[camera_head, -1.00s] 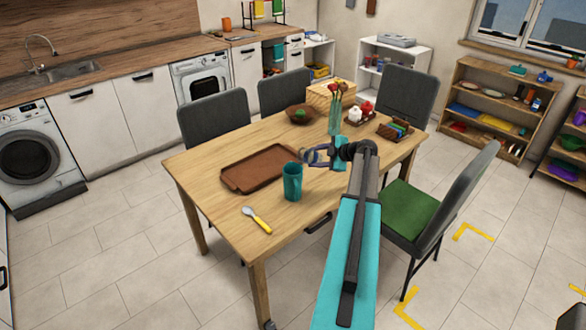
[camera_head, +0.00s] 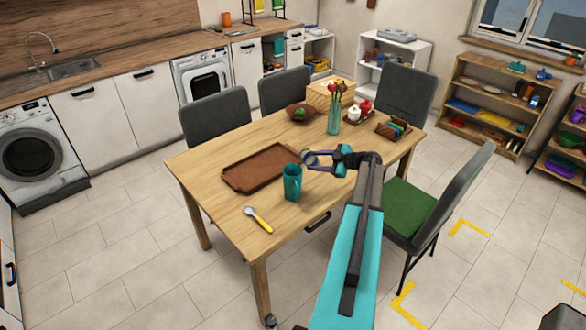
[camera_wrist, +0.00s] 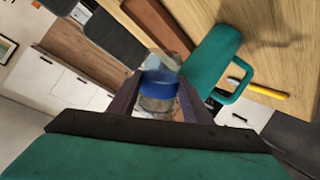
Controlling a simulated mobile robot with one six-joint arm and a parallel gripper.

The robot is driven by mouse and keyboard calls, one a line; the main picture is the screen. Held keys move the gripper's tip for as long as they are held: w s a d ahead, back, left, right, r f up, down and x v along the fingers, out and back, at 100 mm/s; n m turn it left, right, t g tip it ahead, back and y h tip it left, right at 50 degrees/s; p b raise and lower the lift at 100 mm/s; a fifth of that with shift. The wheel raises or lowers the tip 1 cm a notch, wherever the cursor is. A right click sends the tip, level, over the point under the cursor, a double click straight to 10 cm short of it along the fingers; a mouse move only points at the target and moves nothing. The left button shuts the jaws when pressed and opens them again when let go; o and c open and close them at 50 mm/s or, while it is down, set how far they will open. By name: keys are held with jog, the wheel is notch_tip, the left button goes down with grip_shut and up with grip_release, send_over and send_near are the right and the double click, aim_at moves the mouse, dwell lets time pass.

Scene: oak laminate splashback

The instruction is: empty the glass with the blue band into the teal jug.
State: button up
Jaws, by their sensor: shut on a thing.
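The teal jug (camera_head: 292,184) stands upright near the front of the wooden table; it also shows in the wrist view (camera_wrist: 208,62) with its handle on the right. My gripper (camera_head: 310,160) is above the table, just behind and right of the jug's top in the head view. It is shut on the glass with the blue band (camera_wrist: 159,84), which sits between the two fingers in the wrist view. In the head view the glass is small and partly hidden by the fingers. The glass appears tilted, close to the jug. Its contents cannot be made out.
A brown tray (camera_head: 236,170) lies left of the jug, and a spoon with a yellow handle (camera_head: 258,220) lies in front. A vase with flowers (camera_head: 334,118), a bowl (camera_head: 299,111) and a small rack (camera_head: 393,129) stand farther back. Chairs surround the table.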

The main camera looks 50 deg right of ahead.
aim_at(319, 164)
jog(key=shift+s+d+f+m+t+y, duration=0.1)
jog(key=shift+d+f+m+t+y, duration=0.2)
jog(key=shift+f, duration=0.4)
jog(key=shift+s+d+f+m+t+y, duration=0.1)
jog(key=shift+d+f+m+y, duration=0.2)
jog(key=shift+f, duration=0.35)
jog(key=shift+s+d+f+m+t+y+p, duration=0.2)
jog(key=shift+d+f+m+t+y+p, duration=0.1)
jog(key=shift+d+f+m+t+p, duration=0.3)
jog(key=shift+s+d+f+m+t+y, duration=0.15)
jog(key=shift+d+f+m+t+y, duration=0.1)
jog(key=shift+d+f+m+t, duration=0.3)
jog(key=shift+s+d+f+m+t+y, duration=0.15)
jog(key=shift+d+f+m+t+y, duration=0.15)
jog(key=shift+m, duration=0.45)
jog(key=shift+s+a, duration=0.1)
jog(key=shift+s, duration=0.05)
